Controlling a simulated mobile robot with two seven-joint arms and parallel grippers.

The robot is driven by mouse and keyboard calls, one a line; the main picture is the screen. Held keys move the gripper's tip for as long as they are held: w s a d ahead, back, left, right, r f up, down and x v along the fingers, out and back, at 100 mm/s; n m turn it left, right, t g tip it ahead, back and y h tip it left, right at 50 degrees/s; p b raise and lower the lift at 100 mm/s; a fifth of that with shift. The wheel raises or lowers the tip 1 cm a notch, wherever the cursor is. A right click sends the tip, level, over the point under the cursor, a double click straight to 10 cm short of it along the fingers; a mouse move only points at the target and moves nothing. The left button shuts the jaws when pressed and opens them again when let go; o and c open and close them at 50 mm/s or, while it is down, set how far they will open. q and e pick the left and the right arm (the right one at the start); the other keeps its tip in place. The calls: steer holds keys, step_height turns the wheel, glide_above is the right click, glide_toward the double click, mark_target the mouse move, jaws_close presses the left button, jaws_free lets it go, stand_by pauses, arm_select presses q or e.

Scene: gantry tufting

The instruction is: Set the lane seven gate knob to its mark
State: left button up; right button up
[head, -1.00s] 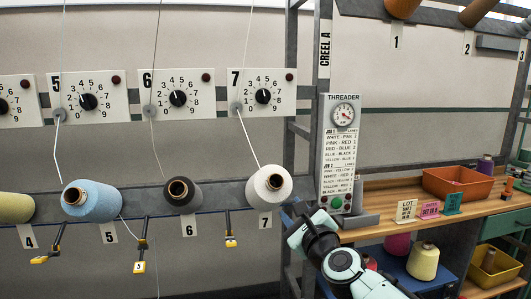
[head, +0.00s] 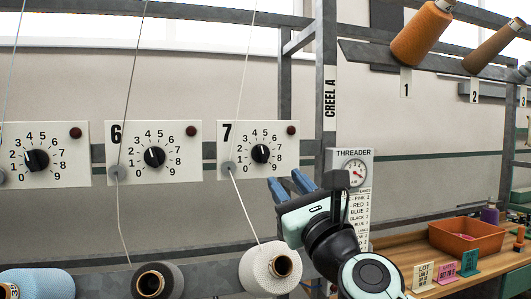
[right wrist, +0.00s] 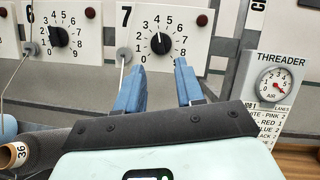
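The lane seven gate knob (head: 260,154) is a round black knob on a white plate (head: 292,168) marked 7, with a dial from 0 to 9. Its white pointer is turned up, around 4. It also shows in the right wrist view (right wrist: 161,43), ahead of and above the fingers. My right gripper (head: 288,186) has blue fingers. It is open and empty, below and to the right of the knob, apart from it. In the right wrist view the fingers (right wrist: 158,88) stand apart with nothing between them. My left gripper is not in view.
Plate 6 with its knob (head: 154,157) is to the left. White yarn runs through the lane seven eyelet (head: 228,168) down to a white cone (head: 262,270). The threader panel (head: 352,165) and a grey upright (head: 326,130) stand to the right. An orange bin (head: 466,237) sits on the bench.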

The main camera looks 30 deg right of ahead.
mark_target(263, 153)
steer(key=p+x, duration=0.5)
steer(key=x, duration=0.5)
steer(key=shift+p, duration=0.35)
steer(key=shift+w, duration=0.4)
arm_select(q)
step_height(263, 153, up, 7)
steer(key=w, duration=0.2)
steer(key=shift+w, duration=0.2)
arm_select(e)
steer(key=shift+s, duration=0.1)
jaws_close()
